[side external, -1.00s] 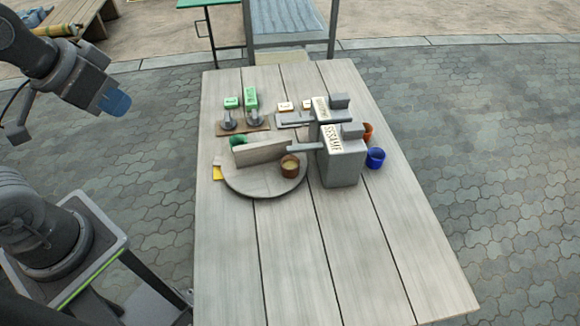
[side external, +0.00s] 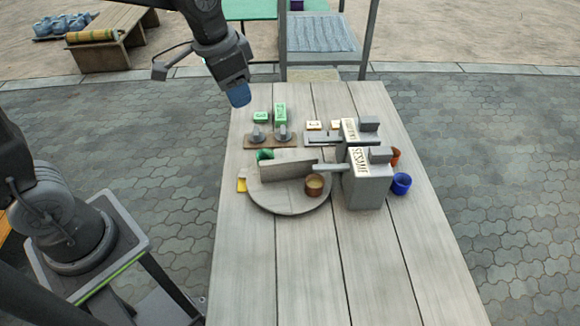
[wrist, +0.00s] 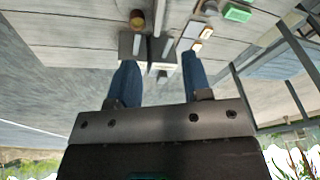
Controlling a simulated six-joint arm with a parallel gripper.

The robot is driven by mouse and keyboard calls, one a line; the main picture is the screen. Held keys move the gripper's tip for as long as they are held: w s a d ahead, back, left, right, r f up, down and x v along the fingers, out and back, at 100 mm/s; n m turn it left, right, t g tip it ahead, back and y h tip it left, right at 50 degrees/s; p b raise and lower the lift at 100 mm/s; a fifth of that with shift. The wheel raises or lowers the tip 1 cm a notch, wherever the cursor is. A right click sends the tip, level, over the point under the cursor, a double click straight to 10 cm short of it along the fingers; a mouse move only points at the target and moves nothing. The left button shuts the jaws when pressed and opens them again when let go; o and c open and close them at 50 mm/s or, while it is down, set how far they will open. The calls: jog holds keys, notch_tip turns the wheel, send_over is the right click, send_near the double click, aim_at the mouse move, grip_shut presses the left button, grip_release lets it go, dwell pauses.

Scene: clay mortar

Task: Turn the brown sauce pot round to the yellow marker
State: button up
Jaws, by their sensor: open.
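The brown sauce pot (side external: 314,187), with pale contents, stands upright on the front right of a round grey turntable (side external: 285,202). An upright divider wall (side external: 289,170) crosses the turntable. A green pot (side external: 265,155) is partly hidden behind the wall. The yellow marker (side external: 242,185) lies at the turntable's left edge. My gripper (side external: 238,96) is raised over the table's far left corner, well away from the pot. In the wrist view its two blue fingers are apart with nothing clearly held between them (wrist: 160,62).
Grey dispenser blocks, one marked SESAME (side external: 368,185), stand close right of the turntable, with an arm reaching over it. A blue cup (side external: 401,184) and an orange cup (side external: 395,157) sit beyond. Knobs on a brown board (side external: 270,140) stand behind. The front table is clear.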

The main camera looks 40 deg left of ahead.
jog(key=w+d+f+m+g, duration=0.2)
jog(key=w+f, duration=0.6)
jog(key=m, duration=0.2)
send_near(289, 160)
jog(key=shift+g, duration=0.3)
jog(key=f, duration=1.2)
jog(key=shift+w+f, duration=0.25)
jog(key=shift+f, duration=0.05)
grip_shut()
